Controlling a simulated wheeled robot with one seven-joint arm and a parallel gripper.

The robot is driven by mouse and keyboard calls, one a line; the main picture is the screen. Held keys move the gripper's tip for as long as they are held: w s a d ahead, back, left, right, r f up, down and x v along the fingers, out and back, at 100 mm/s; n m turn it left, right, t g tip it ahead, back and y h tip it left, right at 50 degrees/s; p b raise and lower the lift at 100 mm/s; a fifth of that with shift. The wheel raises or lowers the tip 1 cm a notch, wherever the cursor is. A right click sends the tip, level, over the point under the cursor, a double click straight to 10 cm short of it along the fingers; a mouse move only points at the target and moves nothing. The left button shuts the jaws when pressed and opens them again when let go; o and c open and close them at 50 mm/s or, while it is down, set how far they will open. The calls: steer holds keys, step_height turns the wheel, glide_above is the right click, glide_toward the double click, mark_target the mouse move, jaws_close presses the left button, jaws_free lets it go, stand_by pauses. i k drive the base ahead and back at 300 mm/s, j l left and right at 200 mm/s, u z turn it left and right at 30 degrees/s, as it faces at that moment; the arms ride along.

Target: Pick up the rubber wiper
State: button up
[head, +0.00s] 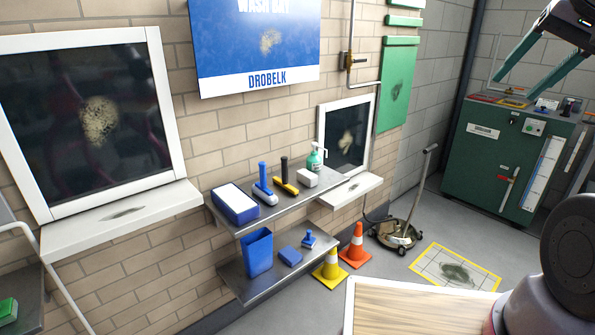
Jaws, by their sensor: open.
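Two handled hand tools stand on the upper wall shelf (292,199). One is a blue-handled tool (264,180) with a pale grey and blue head. The other is a black-handled tool (284,175) with a yellow head. Either could be the rubber wiper; I cannot tell which at this size. My gripper (515,89) is at the upper right, its two teal-edged fingers spread apart and pointing down-left. It is open and empty, far from the shelf in the picture, in front of the green cabinet.
The upper shelf also holds a blue-and-white box (235,203), a white block (308,178) and a green spray bottle (314,160). The lower shelf (262,284) holds a blue bin (258,251) and small blue items. Cones (355,246) and a floor machine (397,234) stand nearby. A wooden-topped surface (415,308) is in front.

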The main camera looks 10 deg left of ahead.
mark_target(284, 183)
steer(key=u, duration=2.8)
steer(key=z, duration=1.9)
steer(key=i+j, duration=0.2)
steer(key=i, duration=0.15)
steer(key=i+j+u, duration=0.1)
steer(key=i, duration=0.25)
steer(key=i+j, duration=0.25)
steer(key=i, duration=0.15)
steer(key=k+u, duration=0.05)
